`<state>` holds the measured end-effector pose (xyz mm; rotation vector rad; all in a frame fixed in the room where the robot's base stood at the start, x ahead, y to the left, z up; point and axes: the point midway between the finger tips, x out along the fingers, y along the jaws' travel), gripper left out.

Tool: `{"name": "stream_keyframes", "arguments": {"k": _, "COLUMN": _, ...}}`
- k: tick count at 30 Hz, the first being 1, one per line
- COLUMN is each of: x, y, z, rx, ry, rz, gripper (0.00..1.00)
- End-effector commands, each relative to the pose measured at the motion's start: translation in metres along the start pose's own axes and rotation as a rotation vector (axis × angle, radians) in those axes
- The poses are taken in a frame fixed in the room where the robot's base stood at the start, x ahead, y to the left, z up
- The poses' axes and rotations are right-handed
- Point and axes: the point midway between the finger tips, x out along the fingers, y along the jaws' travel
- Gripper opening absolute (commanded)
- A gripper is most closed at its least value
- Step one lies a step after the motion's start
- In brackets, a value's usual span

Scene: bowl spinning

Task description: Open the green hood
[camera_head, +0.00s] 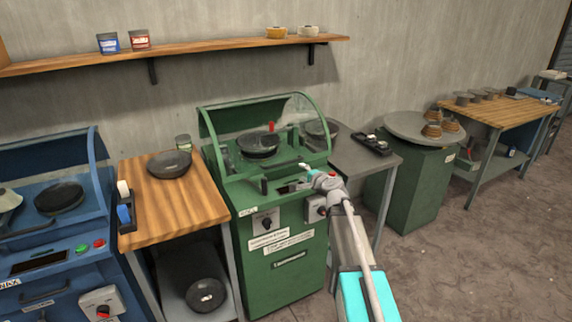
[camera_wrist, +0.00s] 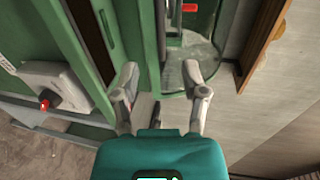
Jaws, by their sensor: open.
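The green machine (camera_head: 255,192) stands in the middle of the head view. Its green hood (camera_head: 240,115) has curved side edges and a see-through pane and arches over a dark round bowl (camera_head: 259,143); it appears to be down. My gripper (camera_head: 308,172) is at the front right of this machine, close to the lower right of the hood. In the wrist view my gripper (camera_wrist: 160,78) has its fingers spread with nothing between them. The hood's clear pane (camera_wrist: 200,55) and green edge lie just beyond the fingertips. Contact cannot be told.
A wooden table (camera_head: 185,205) with a dark bowl (camera_head: 169,163) stands left, beside a blue machine (camera_head: 55,240). A grey table (camera_head: 372,168) and a green stand (camera_head: 412,190) are on the right. A wall shelf (camera_head: 190,56) hangs above. Floor is clear at front right.

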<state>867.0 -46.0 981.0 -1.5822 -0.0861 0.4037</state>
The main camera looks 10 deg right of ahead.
Motion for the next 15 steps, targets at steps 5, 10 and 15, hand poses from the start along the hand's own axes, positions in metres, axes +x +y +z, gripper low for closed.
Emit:
{"name": "stream_keyframes", "arguments": {"k": 5, "x": 0.014, "y": 0.001, "z": 0.000, "rx": -0.001, "ry": -0.001, "rz": 0.000, "gripper": 0.57}}
{"name": "stream_keyframes", "arguments": {"k": 10, "x": 0.035, "y": 0.001, "z": -0.001, "rx": -0.002, "ry": -0.001, "rz": 0.000, "gripper": 0.57}}
{"name": "stream_keyframes", "arguments": {"k": 15, "x": 0.061, "y": 0.001, "z": 0.000, "rx": -0.001, "ry": -0.003, "rz": 0.000, "gripper": 0.57}}
